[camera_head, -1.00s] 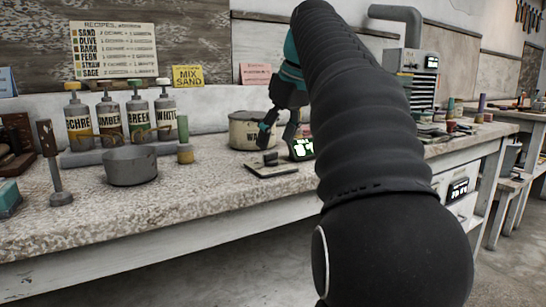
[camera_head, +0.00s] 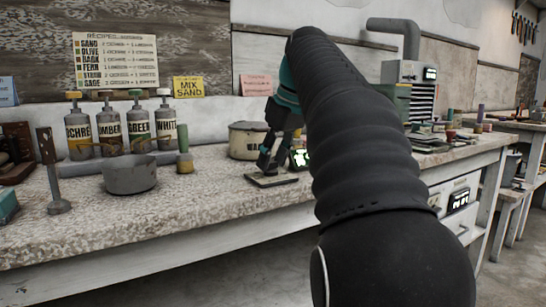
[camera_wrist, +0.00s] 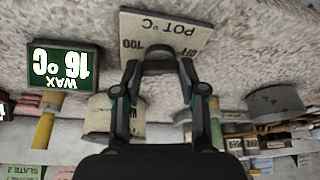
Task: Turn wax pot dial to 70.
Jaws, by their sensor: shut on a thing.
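The wax pot (camera_head: 243,141) is a beige lidded pot on the bench, partly hidden by my gripper. In front of it lies the dial plate (camera_head: 262,182), marked POT °C. In the wrist view the plate (camera_wrist: 190,38) appears upside down, with OFF and 100 legible. The dark dial knob (camera_wrist: 160,51) stands between my fingertips. My gripper (camera_head: 268,166) is shut on this knob; it fills the middle of the wrist view (camera_wrist: 160,68). The knob's pointer and most of its scale are hidden. The wax display (camera_wrist: 62,68) reads 16 °C, upside down.
The display (camera_head: 300,158) stands close right of my fingers. A grey bowl (camera_head: 130,174), a green-topped jar (camera_head: 184,151) and labelled bottles (camera_head: 109,127) stand to the left. The bench (camera_head: 230,205) is clear in front of the plate.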

